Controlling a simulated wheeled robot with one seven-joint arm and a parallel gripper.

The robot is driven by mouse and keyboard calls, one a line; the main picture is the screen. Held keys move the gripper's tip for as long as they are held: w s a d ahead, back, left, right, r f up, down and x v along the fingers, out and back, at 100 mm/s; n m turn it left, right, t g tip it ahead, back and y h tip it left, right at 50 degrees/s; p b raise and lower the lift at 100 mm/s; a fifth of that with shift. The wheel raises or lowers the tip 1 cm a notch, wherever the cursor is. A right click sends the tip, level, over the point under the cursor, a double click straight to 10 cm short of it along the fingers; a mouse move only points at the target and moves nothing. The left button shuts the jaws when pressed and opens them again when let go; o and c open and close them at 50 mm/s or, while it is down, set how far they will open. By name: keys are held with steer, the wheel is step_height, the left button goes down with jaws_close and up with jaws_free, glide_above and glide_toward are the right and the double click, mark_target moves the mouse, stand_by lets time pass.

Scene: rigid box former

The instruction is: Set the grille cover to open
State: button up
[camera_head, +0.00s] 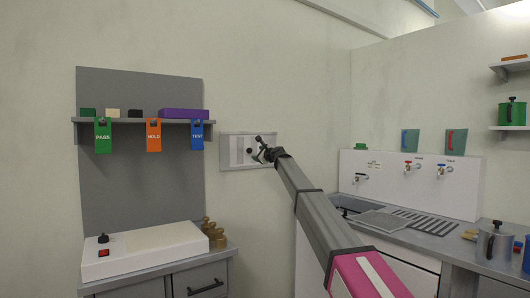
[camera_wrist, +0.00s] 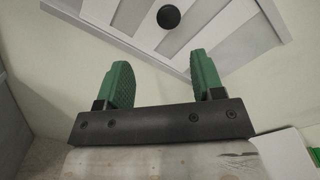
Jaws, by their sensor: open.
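The grille cover (camera_head: 240,151) is a pale panel in a light frame on the back wall, right of the grey board. In the wrist view its white face (camera_wrist: 135,22) carries a round black knob (camera_wrist: 168,16), with grey slats beside it. I cannot tell for sure how far the cover stands open. My gripper (camera_head: 258,149) is in front of the panel's right half. Its green fingers are apart and empty in the wrist view (camera_wrist: 161,62). The knob lies beyond the fingertips, between their lines, and no contact shows. My gripper hides part of the panel in the head view.
A shelf (camera_head: 140,121) with PASS, HOLD and TEST tags is left of the panel. Below stand a white box (camera_head: 145,250) and several brass weights (camera_head: 212,234). A sink counter (camera_head: 430,226) with taps and a metal pot (camera_head: 492,242) is at right.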

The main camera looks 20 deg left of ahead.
mark_target(250, 150)
steer(key=x, duration=0.3)
steer(key=r+x, duration=0.1)
steer(key=x, duration=0.7)
steer(key=shift+w+d+r, duration=0.1)
steer(key=shift+w+r, duration=0.1)
steer(key=shift+w, duration=0.05)
